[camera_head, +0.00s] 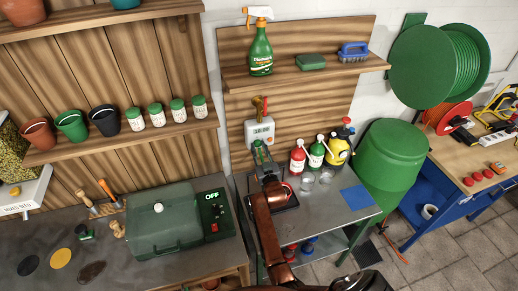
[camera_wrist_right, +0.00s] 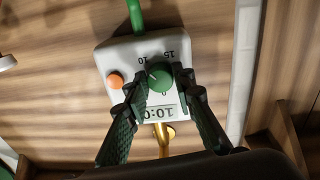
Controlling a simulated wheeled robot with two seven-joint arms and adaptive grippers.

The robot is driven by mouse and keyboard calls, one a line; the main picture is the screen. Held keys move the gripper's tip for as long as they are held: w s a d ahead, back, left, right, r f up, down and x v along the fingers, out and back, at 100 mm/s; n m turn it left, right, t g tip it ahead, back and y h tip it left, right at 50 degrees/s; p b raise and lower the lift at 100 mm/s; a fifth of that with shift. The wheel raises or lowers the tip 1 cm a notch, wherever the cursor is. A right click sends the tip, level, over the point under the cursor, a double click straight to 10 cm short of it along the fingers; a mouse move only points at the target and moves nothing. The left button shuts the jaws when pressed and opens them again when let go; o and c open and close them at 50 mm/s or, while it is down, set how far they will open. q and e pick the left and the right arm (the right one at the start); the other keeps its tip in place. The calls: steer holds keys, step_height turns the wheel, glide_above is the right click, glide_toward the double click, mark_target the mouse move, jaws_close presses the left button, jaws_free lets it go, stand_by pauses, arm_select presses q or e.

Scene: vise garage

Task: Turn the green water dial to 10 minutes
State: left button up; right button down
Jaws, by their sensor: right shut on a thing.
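The white water timer (camera_head: 260,132) hangs on the wooden back panel above the metal side table. It also shows in the right wrist view (camera_wrist_right: 120,55), where its green dial (camera_wrist_right: 160,75) sits between the fingers. My right gripper (camera_wrist_right: 160,86) is shut on the green dial, one finger on each side. The display (camera_wrist_right: 160,114) reads 10:0 in the part that shows; its end is hidden by a finger. An orange button (camera_wrist_right: 115,80) is beside the dial. In the head view my right gripper (camera_head: 259,148) covers the dial.
Red, green and yellow bottles (camera_head: 316,153) stand right of my right arm, near clear glasses (camera_head: 308,180). A shelf above holds a green spray bottle (camera_head: 261,52) and a blue brush (camera_head: 354,51). A green box (camera_head: 165,220) stands on the left bench.

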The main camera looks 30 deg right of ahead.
steer(key=c, duration=1.6)
jaws_free()
steer(key=shift+f, duration=0.1)
step_height(320, 180, up, 10)
steer(key=shift+f, duration=0.1)
